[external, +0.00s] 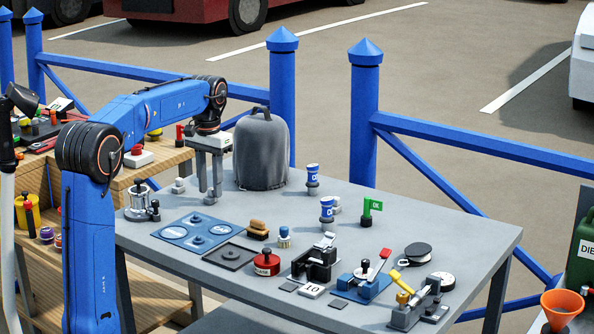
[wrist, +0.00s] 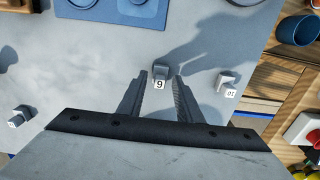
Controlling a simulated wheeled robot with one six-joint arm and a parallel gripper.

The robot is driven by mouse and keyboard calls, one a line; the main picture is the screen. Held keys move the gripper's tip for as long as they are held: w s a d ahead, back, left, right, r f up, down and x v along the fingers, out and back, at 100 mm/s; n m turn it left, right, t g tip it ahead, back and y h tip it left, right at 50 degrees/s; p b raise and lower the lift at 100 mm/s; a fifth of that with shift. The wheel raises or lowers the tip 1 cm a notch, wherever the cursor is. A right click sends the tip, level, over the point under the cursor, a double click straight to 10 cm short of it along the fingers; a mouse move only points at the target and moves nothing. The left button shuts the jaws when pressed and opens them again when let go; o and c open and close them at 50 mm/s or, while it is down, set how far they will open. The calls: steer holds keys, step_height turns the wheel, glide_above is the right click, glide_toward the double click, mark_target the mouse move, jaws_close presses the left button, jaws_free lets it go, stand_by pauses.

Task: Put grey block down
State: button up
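My gripper (external: 211,196) points down low over the back left of the grey table. In the wrist view its two fingers (wrist: 160,82) are apart. A small grey block (wrist: 160,70) with a white label reading 9 or 6 lies between the fingertips, with a visible gap on each side. It seems to rest on the table. A second grey block (wrist: 228,78), labelled 10, stands right of the fingers; in the external view it shows left of my gripper (external: 178,186). A third small block (wrist: 20,116) is at the left of the wrist view.
A dark grey bag (external: 262,150) stands close behind and right of my gripper. A blue tray with round recesses (external: 194,232) lies in front. A metal pot (external: 138,203) stands at the left. Cans, a green flag and several tools fill the right side. Wooden shelves (external: 150,165) adjoin the left.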

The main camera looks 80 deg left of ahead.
mark_target(210, 189)
step_height(210, 189, up, 12)
steer(key=shift+r, duration=0.2)
stand_by(0.4)
stand_by(0.4)
steer(key=w+d+f+m+t+y, duration=0.1)
steer(key=d+f+m, duration=0.1)
steer(key=d, duration=0.9)
steer(key=w+d+f+m, duration=0.2)
steer(key=d+m, duration=0.1)
steer(key=d, duration=0.8)
steer(key=w+d+f+m+t+y, duration=0.1)
steer(key=d+f+m, duration=0.1)
steer(key=d, duration=0.9)
steer(key=s+d+f+m+t, duration=0.1)
steer(key=s+d+f+m, duration=0.25)
steer(key=d, duration=0.25)
steer(key=s+d+f+m+t, duration=0.1)
steer(key=s+d+f+m, duration=0.15)
steer(key=d+f, duration=0.35)
steer(key=s+d+f+n+h, duration=0.2)
steer(key=s+d+f+n, duration=0.2)
steer(key=s+f, duration=0.5)
steer(key=shift+f+t, duration=0.4)
steer(key=shift+f, duration=0.7)
